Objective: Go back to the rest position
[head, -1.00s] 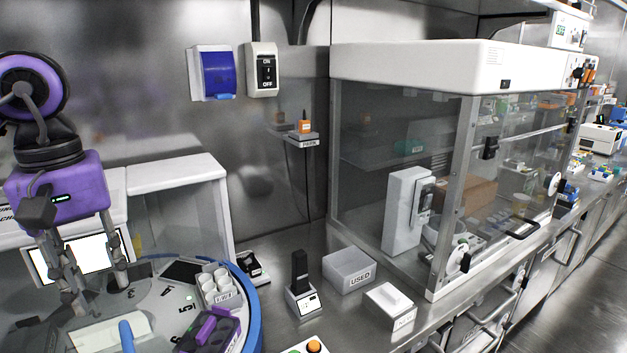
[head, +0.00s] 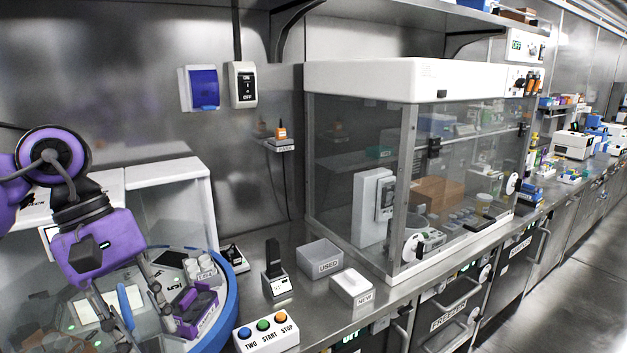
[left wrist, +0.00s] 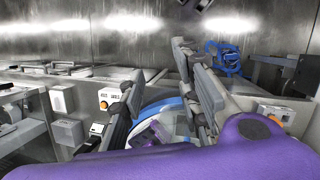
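My left gripper (head: 146,325) hangs from a purple wrist at the left of the head view, over the round blue-rimmed station (head: 229,300). Its two dark fingers point down and stand apart. In the left wrist view the fingers (left wrist: 163,112) are also spread, with nothing between them. The purple rack (head: 196,308) and the white cups (head: 199,266) sit on the station just right of the fingers. Part of the station is hidden behind my arm. My right gripper is in neither view.
A three-button box (head: 266,337) stands at the counter's front. The USED bin (head: 320,259), the NEW box (head: 351,287) and a small black-topped device (head: 274,280) stand right of the station. A glass-walled cabinet (head: 430,82) fills the counter behind. Open floor lies at right.

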